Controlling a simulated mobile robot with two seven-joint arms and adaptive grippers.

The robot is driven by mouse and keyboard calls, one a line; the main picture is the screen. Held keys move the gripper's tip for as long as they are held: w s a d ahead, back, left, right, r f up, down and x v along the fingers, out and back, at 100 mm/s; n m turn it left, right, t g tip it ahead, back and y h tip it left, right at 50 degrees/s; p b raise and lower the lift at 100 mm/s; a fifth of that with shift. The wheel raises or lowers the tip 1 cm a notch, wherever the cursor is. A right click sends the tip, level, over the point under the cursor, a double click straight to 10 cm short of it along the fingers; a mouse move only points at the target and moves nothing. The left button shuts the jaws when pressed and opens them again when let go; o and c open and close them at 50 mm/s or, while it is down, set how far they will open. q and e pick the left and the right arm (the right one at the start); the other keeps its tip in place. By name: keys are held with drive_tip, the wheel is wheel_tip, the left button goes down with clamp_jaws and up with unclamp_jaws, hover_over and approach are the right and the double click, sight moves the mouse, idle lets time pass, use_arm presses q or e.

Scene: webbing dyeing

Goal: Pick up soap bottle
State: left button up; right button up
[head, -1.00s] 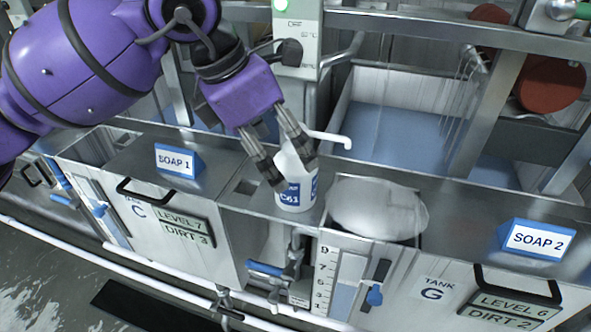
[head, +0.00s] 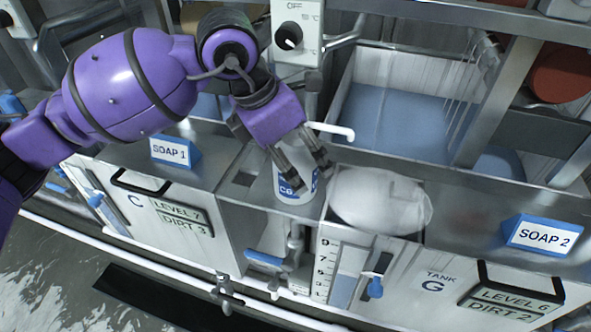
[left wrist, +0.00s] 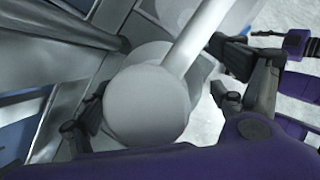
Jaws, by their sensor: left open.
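The soap bottle (head: 293,187) is white with a blue label and a long white pump spout. It stands upright on the metal ledge between the SOAP 1 sign and the white rounded bundle. My left gripper (head: 308,178) is open, with its fingers pointing down in front of the bottle and partly hiding it. In the left wrist view the bottle's round white pump top (left wrist: 147,104) shows between the spread fingers, with the spout running up and right. I cannot tell whether the fingers touch the bottle. My right gripper is not in view.
The blue SOAP 1 sign (head: 175,152) stands left on the ledge and the SOAP 2 sign (head: 541,236) right. The white bundle (head: 378,199) lies close right of the bottle. Behind are a blue-floored tank (head: 400,118) and a control box with a knob (head: 297,36).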

use_arm(q)
drive_tip(key=c, duration=2)
drive_tip(key=shift+w+r, duration=0.1)
drive_tip(key=shift+w, duration=0.05)
drive_tip(key=shift+c, duration=0.7)
